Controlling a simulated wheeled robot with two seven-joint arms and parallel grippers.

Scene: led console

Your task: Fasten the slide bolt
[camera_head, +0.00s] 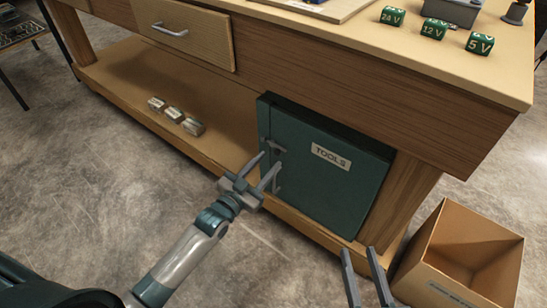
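The slide bolt (277,147) is a small grey metal piece near the upper left edge of the dark green cabinet door (335,185), which bears a TOOLS label. The door looks shut or nearly so. A grey door handle (277,183) shows below the bolt, partly behind my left gripper. My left gripper (271,160) is in front of the door's left edge, just below the bolt, with its fingers apart and nothing between them. I cannot tell whether it touches the door. My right gripper (358,250) is low, below the cabinet, with its fingers apart and empty.
The cabinet stands under a wooden workbench (350,70). Several small blocks (175,115) lie on the lower shelf to the left. An open cardboard box (465,260) stands on the floor at right. Green voltage blocks (434,29) sit on the bench top.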

